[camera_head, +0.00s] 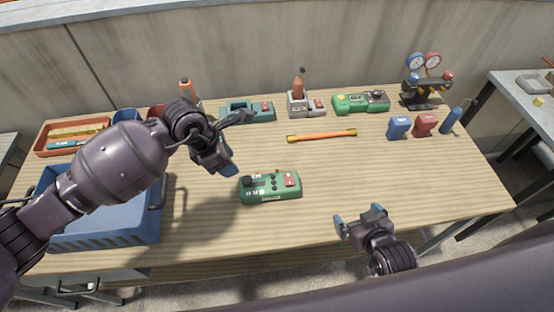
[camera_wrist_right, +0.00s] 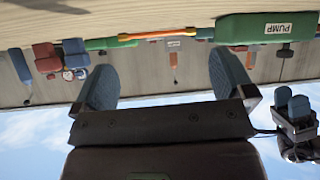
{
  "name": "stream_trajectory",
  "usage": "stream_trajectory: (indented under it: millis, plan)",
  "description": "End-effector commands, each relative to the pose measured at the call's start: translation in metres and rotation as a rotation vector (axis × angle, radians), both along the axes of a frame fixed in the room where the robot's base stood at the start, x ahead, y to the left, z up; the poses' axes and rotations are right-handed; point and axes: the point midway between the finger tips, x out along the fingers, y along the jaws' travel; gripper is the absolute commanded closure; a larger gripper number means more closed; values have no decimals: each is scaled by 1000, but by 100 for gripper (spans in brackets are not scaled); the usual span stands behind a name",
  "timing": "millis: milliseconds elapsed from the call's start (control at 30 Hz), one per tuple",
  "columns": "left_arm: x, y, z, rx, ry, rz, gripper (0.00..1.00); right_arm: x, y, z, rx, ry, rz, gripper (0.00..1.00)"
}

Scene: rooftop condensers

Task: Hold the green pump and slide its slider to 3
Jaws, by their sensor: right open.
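The green pump (camera_head: 270,188) lies near the middle of the table, with a black part at its left and a red part at its right. Small slider markings are too small to read. My right gripper (camera_head: 360,218) is open and empty, right of the pump near the table's front edge. Its blue fingers (camera_wrist_right: 165,85) are spread in the wrist view. My left gripper (camera_head: 226,167) hovers behind and left of the pump, apart from it; its finger gap is unclear.
A blue crate (camera_head: 110,232) fills the left front. At the back stand a teal device (camera_head: 250,111), a grey holder (camera_head: 305,105), another green device (camera_head: 361,102) and a gauge set (camera_head: 426,85). An orange bar (camera_head: 322,136) lies behind the pump.

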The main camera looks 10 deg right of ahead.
Motion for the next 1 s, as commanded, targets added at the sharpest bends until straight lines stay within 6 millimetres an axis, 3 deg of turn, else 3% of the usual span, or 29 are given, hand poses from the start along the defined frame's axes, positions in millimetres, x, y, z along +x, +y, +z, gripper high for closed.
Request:
stream_trajectory:
  millis: [200, 400, 700, 1000]
  plan:
    - [0, 0, 0, -2, 1, 1, 57, 51, 46, 4, -3, 55, 174, 0]
    - [0, 0, 0, -2, 1, 1, 57, 84, 90, 8, -46, 146, 359, 0]
    - [0, -1, 0, -3, 1, 1, 57, 112, 145, 17, -190, 312, 661, 0]
    - [0, -1, 0, -3, 1, 1, 57, 127, 172, 35, -411, 493, 955, 0]
